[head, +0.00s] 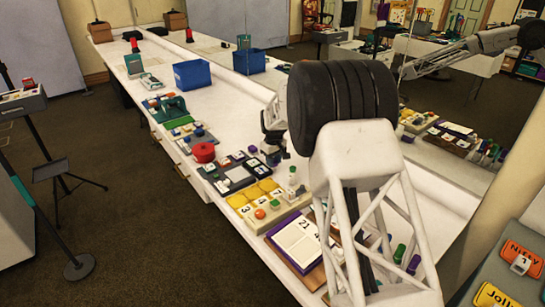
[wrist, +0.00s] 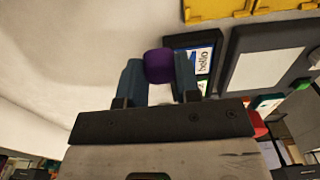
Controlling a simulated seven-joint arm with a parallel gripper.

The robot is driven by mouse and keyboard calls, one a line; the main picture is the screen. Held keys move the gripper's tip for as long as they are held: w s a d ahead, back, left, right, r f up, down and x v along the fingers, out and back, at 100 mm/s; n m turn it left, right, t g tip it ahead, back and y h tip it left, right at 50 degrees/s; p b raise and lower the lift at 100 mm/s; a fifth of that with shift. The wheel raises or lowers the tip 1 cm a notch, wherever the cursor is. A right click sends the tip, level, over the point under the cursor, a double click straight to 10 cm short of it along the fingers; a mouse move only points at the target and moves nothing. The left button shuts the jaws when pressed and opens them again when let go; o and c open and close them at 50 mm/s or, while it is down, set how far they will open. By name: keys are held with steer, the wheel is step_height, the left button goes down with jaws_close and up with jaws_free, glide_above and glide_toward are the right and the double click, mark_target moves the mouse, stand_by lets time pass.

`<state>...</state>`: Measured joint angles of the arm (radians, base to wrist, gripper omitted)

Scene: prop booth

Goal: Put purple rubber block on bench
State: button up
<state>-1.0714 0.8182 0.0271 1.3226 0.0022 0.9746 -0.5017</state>
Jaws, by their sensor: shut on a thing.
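In the wrist view, my gripper (wrist: 158,72) is shut on a purple block (wrist: 159,62), which sits between the two blue-grey fingertips. In the head view, my gripper (head: 273,147) is above the long white bench (head: 222,112), near the dark panel among the props. My arm covers part of this area. The exact gap between the block and the bench cannot be told.
A red round thing (head: 203,152), a dark panel (head: 231,173), yellow number tiles (head: 255,197) and a calendar (head: 297,240) crowd the near bench. A blue bin (head: 192,74) stands farther back. Bare bench top shows beyond the bin and beside it.

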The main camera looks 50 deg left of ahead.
steer(key=shift+s+d+r, duration=0.1)
steer(key=shift+s+d, duration=0.35)
steer(key=shift+d, duration=0.35)
steer(key=shift+s+d+r, duration=0.1)
steer(key=shift+s+d, duration=0.35)
steer(key=shift+d, duration=0.3)
steer(key=w+d+r+m, duration=0.2)
steer(key=w+d+r, duration=0.4)
steer(key=d+r, duration=0.45)
steer(key=w+d+r+m, duration=0.2)
steer(key=w+d+r, duration=0.1)
steer(key=d, duration=0.5)
steer(key=w+d+r+m, duration=0.3)
steer(key=d+r, duration=0.2)
steer(key=d, duration=0.3)
steer(key=w+d+r+m, duration=0.3)
steer(key=d+r, duration=0.1)
steer(key=d, duration=0.4)
steer(key=shift+d, duration=0.3)
steer(key=shift+r, duration=0.1)
